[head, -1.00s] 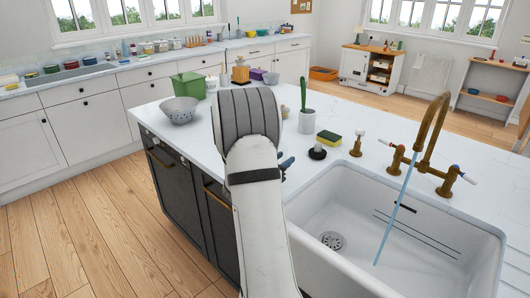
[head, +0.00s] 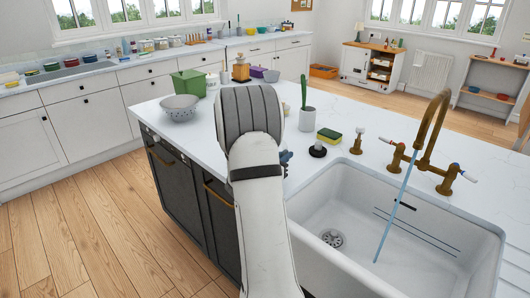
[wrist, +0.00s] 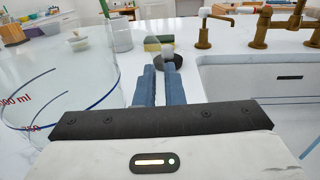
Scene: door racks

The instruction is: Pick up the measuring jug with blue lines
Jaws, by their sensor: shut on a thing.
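The measuring jug (wrist: 60,85) is clear, with blue lines and marks, and stands large at the left of the wrist view. In the head view it is hidden behind my arm. My gripper (wrist: 160,72) has its two blue-grey fingers close together, just right of the jug's wall. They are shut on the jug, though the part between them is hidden. In the head view only a small piece of the gripper (head: 285,158) shows past my arm, low over the worktop.
A white sink (head: 385,225) with a brass tap (head: 428,125) lies to the right. A colander (head: 180,107) and green box (head: 189,84) are at the left.

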